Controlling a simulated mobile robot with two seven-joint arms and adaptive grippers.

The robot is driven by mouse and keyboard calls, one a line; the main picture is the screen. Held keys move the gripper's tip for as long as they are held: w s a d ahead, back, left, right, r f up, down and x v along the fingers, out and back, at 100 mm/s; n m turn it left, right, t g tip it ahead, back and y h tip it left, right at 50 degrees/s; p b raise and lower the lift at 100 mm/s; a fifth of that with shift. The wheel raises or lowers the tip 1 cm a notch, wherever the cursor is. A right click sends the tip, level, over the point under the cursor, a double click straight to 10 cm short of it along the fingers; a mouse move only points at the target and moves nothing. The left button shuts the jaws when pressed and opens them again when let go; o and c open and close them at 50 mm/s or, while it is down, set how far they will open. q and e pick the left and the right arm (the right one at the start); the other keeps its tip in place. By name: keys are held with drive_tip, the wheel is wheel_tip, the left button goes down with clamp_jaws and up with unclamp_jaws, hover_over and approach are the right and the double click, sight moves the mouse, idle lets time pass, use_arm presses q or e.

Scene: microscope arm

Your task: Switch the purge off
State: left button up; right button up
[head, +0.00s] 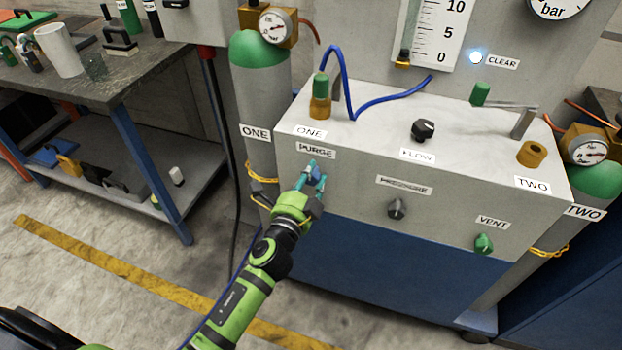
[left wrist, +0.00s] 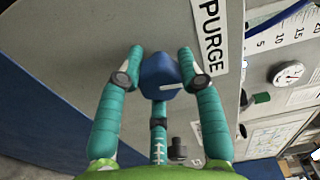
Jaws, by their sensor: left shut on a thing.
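The purge knob is blue and sits on the front face of the grey cabinet (head: 350,184), just below the PURGE label (head: 316,150). In the left wrist view the knob (left wrist: 160,74) has a pale line across it, and the PURGE label (left wrist: 212,40) is beside it. My left gripper (head: 314,176) is at the knob, and in the left wrist view its teal fingers (left wrist: 160,72) are on both sides of it, shut on it. In the head view the fingers partly hide the knob. My right gripper is not in view.
A black pressure knob (head: 397,208) and a green vent knob (head: 484,243) are on the same face. A black flow knob (head: 423,130) is on top. Gas cylinders one (head: 262,100) and two (head: 597,182) flank the cabinet. A lamp (head: 475,57) beside CLEAR is lit.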

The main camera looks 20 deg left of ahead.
use_arm(q)
drive_tip(key=shift+w+a+r+n, duration=0.1)
drive_tip(key=shift+a+r+n, duration=0.15)
drive_tip(key=shift+n, duration=0.55)
drive_tip(key=o, duration=1.2)
drive_tip(key=shift+c, duration=0.2)
drive_tip(key=shift+f, duration=0.2)
drive_tip(key=shift+s+f, duration=0.1)
drive_tip(key=shift+s, duration=0.4)
drive_tip(key=s, duration=1.1)
drive_tip(key=shift+a, duration=0.2)
